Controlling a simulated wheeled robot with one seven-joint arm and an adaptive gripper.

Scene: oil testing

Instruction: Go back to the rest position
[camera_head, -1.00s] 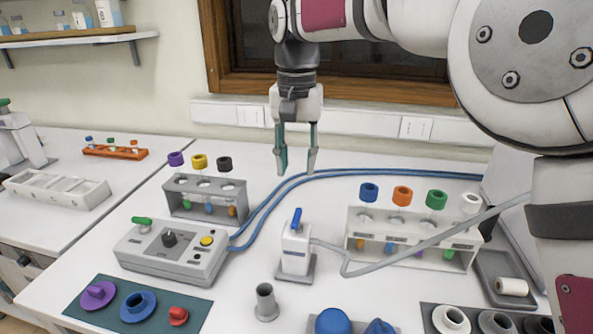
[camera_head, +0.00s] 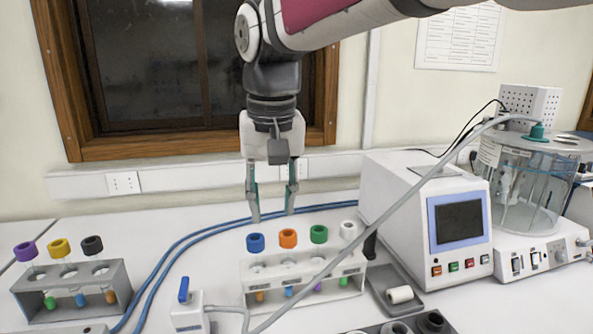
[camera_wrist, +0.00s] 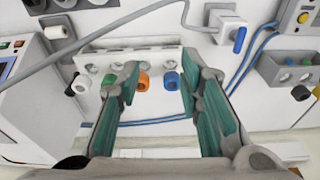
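My gripper (camera_head: 271,212) hangs with its fingers pointing down above the bench, behind the right-hand test tube rack. Its two teal-lined fingers stand apart with nothing between them. It also shows open and empty in the wrist view (camera_wrist: 160,95). The white rack (camera_head: 350,284) holds tubes with blue (camera_head: 255,243), orange (camera_head: 288,238), green (camera_head: 319,234) and white (camera_head: 348,230) caps above it. The fingers are apart from the caps. The wrist view shows the rack (camera_wrist: 130,57) beyond the fingertips.
A grey rack (camera_head: 70,288) with purple, yellow and black caps stands at the left. A white device with a screen (camera_head: 425,215) and a glass bath (camera_head: 520,185) stand at the right. A grey hose (camera_head: 400,190) crosses in front of the rack. Blue tubing (camera_head: 165,262) runs along the bench behind.

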